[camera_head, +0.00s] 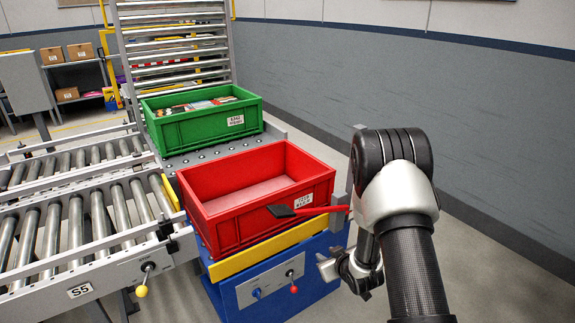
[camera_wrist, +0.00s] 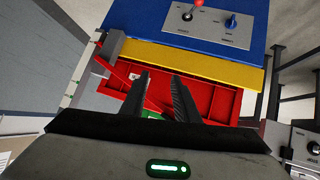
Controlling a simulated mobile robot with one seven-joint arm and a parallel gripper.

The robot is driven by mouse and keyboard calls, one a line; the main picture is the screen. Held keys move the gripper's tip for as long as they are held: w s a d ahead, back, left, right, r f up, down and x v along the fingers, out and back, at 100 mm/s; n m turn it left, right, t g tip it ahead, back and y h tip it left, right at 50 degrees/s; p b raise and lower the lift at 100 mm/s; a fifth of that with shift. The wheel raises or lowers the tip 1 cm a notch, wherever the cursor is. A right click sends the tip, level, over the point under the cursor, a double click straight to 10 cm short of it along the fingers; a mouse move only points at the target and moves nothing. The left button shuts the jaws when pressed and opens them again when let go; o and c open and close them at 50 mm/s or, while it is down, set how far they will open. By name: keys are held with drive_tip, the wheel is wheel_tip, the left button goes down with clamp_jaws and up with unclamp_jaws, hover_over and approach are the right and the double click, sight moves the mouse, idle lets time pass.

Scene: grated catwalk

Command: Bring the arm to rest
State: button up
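My arm (camera_head: 403,215) rises at the right of the head view, bends at a dark joint, and folds back down beside the blue station. No held object shows in the gap. Beyond them are the red crate (camera_wrist: 218,98) and the yellow edge of the station. The red crate (camera_head: 215,215) looks empty and stands right of the rollers in the head view.
The blue station (camera_head: 275,285) carries knobs. A green crate (camera_head: 195,128) with items stands behind. Roller conveyors (camera_head: 75,230) fill the left; open floor lies right.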

drive_tip(key=s+d+r+m+g+h+b, duration=0.15)
drive_tip(key=s+r, duration=0.35)
drive_tip(key=r, duration=0.6)
drive_tip(key=s+d+r+m+h+b, duration=0.2)
drive_tip(key=s+d+r, duration=0.15)
drive_tip(key=r, duration=0.75)
drive_tip(key=s+a+r+m+g+b, duration=0.15)
drive_tip(key=s+r, duration=0.25)
drive_tip(key=s, duration=0.9)
drive_tip(key=s+a+r+m+g, duration=0.1)
drive_tip(key=s+a+r+g, duration=0.15)
drive_tip(key=s, duration=1.15)
wheel_tip(320, 180, up, 22)
drive_tip(key=p, duration=2.1)
drive_tip(key=shift+w+d+r+t+y, duration=0.15)
drive_tip(key=shift+w+d+t+y, duration=0.1)
drive_tip(key=shift+w+t+y, duration=0.15)
